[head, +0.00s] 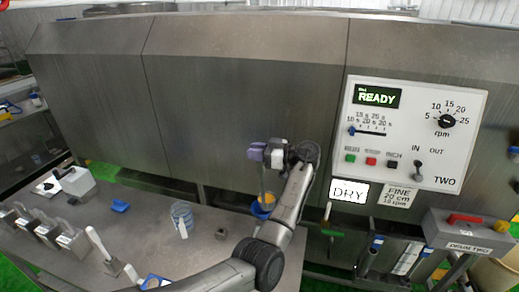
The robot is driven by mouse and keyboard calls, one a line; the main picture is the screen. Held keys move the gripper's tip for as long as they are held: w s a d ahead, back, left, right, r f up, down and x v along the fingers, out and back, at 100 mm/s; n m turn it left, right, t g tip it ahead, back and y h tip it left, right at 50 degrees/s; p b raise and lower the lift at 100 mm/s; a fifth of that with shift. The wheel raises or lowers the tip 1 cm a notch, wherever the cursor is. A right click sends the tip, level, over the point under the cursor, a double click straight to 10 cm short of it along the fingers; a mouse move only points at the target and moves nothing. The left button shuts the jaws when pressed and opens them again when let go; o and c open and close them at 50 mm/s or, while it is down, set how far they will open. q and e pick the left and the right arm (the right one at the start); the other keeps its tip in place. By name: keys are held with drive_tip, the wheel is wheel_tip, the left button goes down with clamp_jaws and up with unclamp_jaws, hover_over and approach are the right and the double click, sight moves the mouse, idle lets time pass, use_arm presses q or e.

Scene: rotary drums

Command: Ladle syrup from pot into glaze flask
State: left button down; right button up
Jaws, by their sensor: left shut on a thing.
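My left gripper (268,153) is raised above the back edge of the bench and is shut on the upright handle of what looks like the ladle (263,180). The thin handle runs down toward a blue pot (257,212) with amber syrup (267,199) showing at its top. The ladle's bowl is hidden, and my forearm covers the pot's right side. A clear, bluish vessel (181,213), likely the glaze flask, stands to the left of the pot, apart from it. My right gripper is not in view.
Several metal containers (45,229) stand at the left of the steel bench (150,222). A control panel (412,132) reading READY is on the steel housing at right. A DRY card (349,191) hangs below it.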

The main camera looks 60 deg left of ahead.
use_arm(q)
drive_tip(key=shift+s+a+f+t+h+p, duration=2.35)
drive_tip(key=shift+s+a+h+p, duration=0.3)
drive_tip(key=shift+s+a, duration=2.05)
drive_tip(key=s+a+f+t+h+b, duration=0.2)
drive_tip(key=a+f, duration=0.1)
drive_tip(key=f, duration=0.3)
drive_tip(key=s+a+f+t+h+b, duration=0.2)
drive_tip(key=s+a+f+t+h, duration=0.1)
drive_tip(key=f, duration=0.4)
drive_tip(key=shift+f+b, duration=0.3)
drive_tip(key=shift+b, duration=0.1)
drive_tip(key=shift+s+a+f+h, duration=0.1)
drive_tip(key=shift+h, duration=0.15)
idle(0.4)
